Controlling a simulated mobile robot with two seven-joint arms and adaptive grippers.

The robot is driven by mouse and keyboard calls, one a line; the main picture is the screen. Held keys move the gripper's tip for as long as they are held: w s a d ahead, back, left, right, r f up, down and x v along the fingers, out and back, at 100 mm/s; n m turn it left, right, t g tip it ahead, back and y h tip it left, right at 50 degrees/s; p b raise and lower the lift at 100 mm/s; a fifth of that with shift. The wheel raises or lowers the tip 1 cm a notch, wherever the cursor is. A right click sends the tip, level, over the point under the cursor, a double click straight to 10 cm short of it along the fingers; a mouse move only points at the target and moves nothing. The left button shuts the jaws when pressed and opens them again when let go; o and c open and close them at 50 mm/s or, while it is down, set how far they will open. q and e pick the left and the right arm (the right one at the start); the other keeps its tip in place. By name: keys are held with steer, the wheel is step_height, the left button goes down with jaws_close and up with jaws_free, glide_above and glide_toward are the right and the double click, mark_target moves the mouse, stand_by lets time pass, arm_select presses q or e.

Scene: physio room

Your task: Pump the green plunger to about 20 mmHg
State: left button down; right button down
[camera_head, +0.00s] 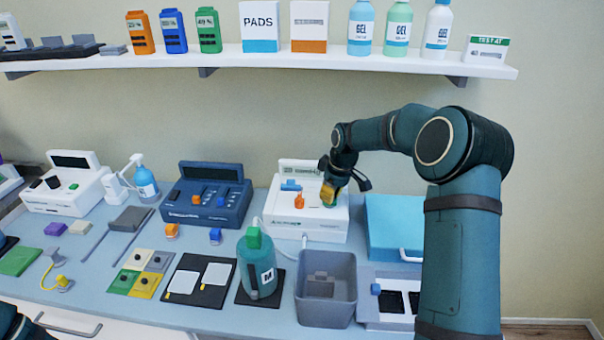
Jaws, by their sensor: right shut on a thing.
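A green plunger (253,238) tops a teal pump body (258,270) with a white "M" label, which stands upright on a dark mat. My right gripper (331,190) is at the white console (310,225) behind and to the right of the pump, apart from the plunger. Any pressure reading is too small to read. A dark part of my left arm shows at the bottom left corner; its fingers cannot be made out.
A grey open bin (326,288) stands right of the pump. A dark blue console (206,198) is behind left, and a black mat with two white pads (218,275) is to the left. A light blue box (393,222) is at right. A loaded shelf (270,63) hangs above.

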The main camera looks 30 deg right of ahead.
steer(key=shift+w+a+p+v, duration=0.1)
steer(key=shift+w+p+v, duration=0.1)
steer(key=shift+p+v, duration=0.65)
steer(key=shift+w+a+p+v, duration=0.15)
steer(key=shift+p+v, duration=0.4)
steer(key=shift+v, duration=0.5)
steer(key=shift+w+a+p+v, duration=0.1)
steer(key=shift+w+p+v, duration=0.1)
steer(key=shift+p+v, duration=0.65)
steer(key=shift+r, duration=0.3)
steer(key=p+v, duration=0.2)
steer(key=v, duration=0.1)
steer(key=w+p+v, duration=0.1)
steer(key=shift+s+a+r, duration=0.15)
steer(key=shift+r, duration=0.3)
